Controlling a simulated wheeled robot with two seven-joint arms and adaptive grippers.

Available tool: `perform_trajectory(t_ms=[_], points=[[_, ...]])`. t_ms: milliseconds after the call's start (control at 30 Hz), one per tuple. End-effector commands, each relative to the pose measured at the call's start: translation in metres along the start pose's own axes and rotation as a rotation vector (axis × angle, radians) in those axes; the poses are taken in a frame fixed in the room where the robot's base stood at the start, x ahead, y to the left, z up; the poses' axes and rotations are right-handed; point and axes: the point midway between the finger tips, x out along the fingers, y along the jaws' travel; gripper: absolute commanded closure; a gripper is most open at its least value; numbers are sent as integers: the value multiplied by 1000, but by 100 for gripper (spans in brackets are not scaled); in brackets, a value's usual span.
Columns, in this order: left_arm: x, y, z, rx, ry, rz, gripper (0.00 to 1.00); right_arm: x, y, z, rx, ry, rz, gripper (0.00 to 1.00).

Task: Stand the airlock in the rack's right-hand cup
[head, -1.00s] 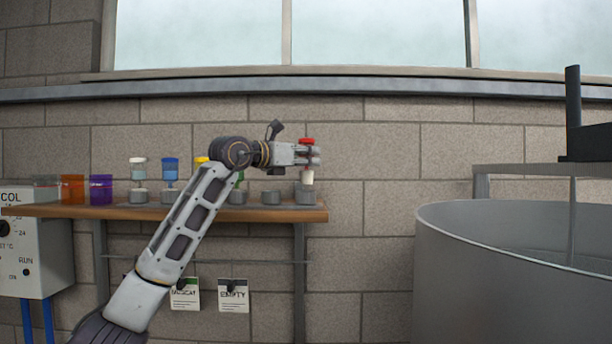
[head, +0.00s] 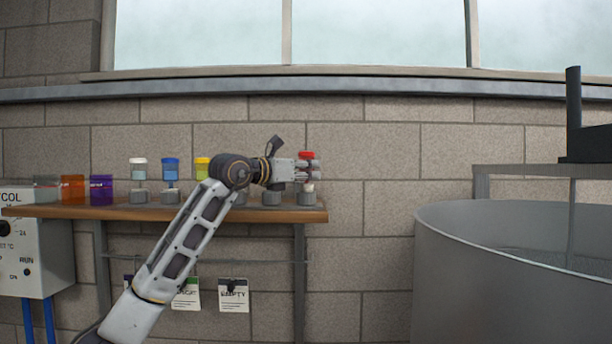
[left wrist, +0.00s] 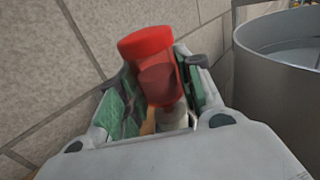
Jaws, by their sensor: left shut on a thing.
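The airlock (head: 306,155) has a red cap and a pale lower end. My left gripper (head: 308,171) is shut around its body, and the airlock looks upright in the head view. It is directly over the rack's right-hand cup (head: 306,199), a grey cup near the shelf's right end. The pale lower end meets the cup's rim in the picture; I cannot tell how far it is inside. In the left wrist view the red airlock (left wrist: 148,44) sits between the green-padded fingers of my left gripper (left wrist: 165,95). My right gripper is not in view.
Other cups hold a white-capped (head: 138,162), a blue-capped (head: 170,163) and a yellow-capped (head: 202,164) airlock. An orange jar (head: 72,188) and a purple jar (head: 101,189) stand on the wooden shelf (head: 70,211). A large steel vat (head: 500,290) stands at right.

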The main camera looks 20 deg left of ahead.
Motion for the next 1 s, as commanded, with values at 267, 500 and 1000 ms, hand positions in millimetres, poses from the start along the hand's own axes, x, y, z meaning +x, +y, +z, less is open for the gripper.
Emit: perform_trajectory(t_ms=[267, 500, 1000], points=[[0, 0, -13, 1, 0, 1, 89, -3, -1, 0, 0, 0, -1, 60], [0, 0, -14, 1, -1, 0, 89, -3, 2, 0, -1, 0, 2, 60], [0, 0, -17, 0, 0, 0, 43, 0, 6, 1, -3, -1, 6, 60]])
